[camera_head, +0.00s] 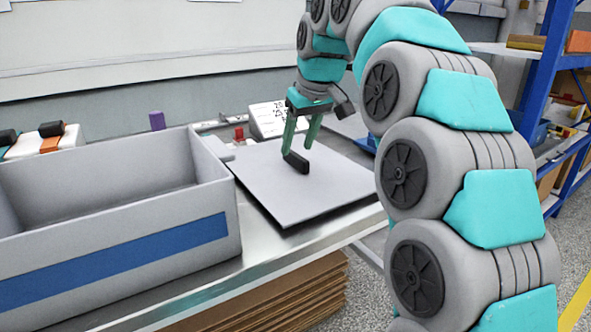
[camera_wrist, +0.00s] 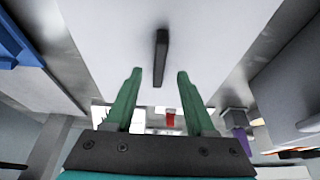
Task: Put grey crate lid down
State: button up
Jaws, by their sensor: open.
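The grey crate lid (camera_head: 300,184) lies flat on the metal bench, to the right of the grey crate (camera_head: 110,225). A dark bar handle (camera_head: 296,162) stands on the lid's top. In the wrist view the lid (camera_wrist: 205,45) fills the upper middle, with the handle (camera_wrist: 161,58) upright in the picture. My gripper (camera_head: 297,150) has green fingers, spread apart, over the lid close to the handle. Whether a fingertip touches the handle cannot be told.
The open crate with a blue stripe takes up the bench's left side. A display box (camera_head: 268,119), a red part (camera_head: 239,133) and a purple block (camera_head: 157,121) stand behind. Blue shelving (camera_head: 546,75) rises at right. Flat cardboard (camera_head: 270,300) is stacked under the bench.

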aim_at(296, 155)
jog(key=shift+x, duration=1.3)
jog(key=shift+f, duration=0.25)
grip_shut()
